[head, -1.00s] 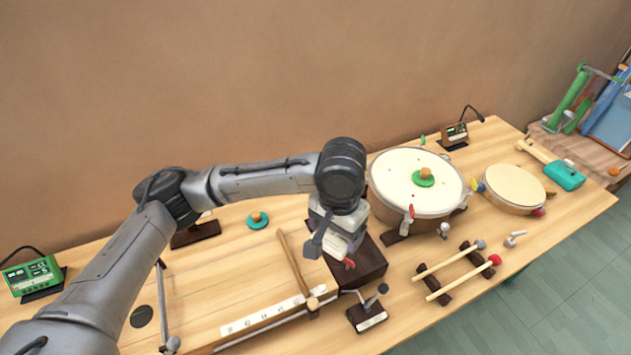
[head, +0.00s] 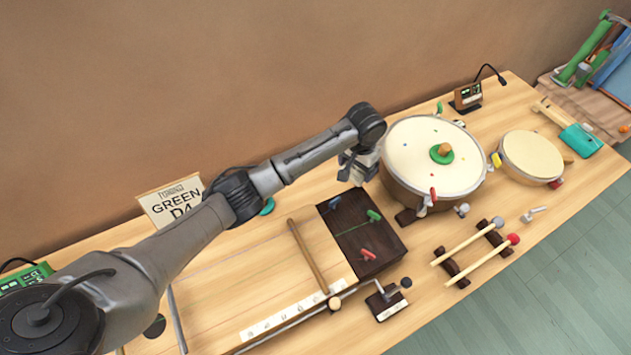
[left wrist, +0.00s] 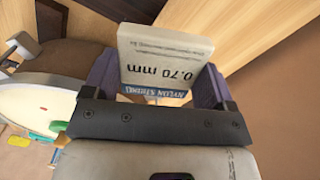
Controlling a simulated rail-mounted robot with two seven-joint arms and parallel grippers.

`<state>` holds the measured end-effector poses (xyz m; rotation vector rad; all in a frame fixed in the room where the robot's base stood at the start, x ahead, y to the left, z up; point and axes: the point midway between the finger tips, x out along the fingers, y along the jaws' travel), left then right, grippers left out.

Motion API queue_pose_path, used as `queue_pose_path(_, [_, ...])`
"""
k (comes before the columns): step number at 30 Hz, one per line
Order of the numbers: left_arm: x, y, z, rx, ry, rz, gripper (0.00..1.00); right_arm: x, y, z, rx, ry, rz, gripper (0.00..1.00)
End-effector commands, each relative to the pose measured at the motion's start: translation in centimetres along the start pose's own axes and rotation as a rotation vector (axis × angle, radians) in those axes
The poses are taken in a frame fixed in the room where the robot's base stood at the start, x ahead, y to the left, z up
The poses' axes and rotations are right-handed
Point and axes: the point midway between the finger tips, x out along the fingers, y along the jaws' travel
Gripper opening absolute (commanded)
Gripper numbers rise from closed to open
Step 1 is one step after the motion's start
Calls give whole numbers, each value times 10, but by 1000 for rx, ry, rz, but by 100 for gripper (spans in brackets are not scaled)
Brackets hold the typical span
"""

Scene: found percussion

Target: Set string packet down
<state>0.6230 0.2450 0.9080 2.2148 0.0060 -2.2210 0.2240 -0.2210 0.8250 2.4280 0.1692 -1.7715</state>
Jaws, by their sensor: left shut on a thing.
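The string packet (left wrist: 165,55) is a pale, flat packet marked "0.70 mm", with a blue "NYLON STRING" label at its lower edge. In the left wrist view it sits between the two fingers of my left gripper (left wrist: 160,82), which is shut on it. In the head view my left gripper (head: 356,166) is beyond the dark wooden block (head: 352,225), just left of the large drum (head: 408,150). The packet cannot be told apart from the gripper there. My right gripper is not in view.
A red peg (head: 368,254) and a green peg (head: 374,215) are on the dark block. A long wooden stringed board (head: 220,285) lies to its left. Two mallets (head: 463,242) rest on dark supports, and a smaller drum (head: 531,156) stands at right.

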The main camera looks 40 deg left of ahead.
Motion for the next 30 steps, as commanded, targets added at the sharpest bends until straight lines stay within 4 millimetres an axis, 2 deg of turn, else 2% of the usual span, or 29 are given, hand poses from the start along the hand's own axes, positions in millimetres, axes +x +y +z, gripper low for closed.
queue_pose_path(5, [25, -23, 8, 1, 0, -3, 56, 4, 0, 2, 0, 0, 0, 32])
queue_pose_path(10, [47, -57, 20, 0, 0, -3, 56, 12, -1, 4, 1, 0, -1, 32])
queue_pose_path(18, [72, -99, 34, 1, 2, -2, 56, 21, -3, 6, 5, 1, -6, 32])
queue_pose_path(23, [79, -110, 38, 3, 3, -1, 56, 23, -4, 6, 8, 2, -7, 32])
queue_pose_path(30, [88, -112, 40, 3, 1, 0, 56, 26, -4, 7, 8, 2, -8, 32])
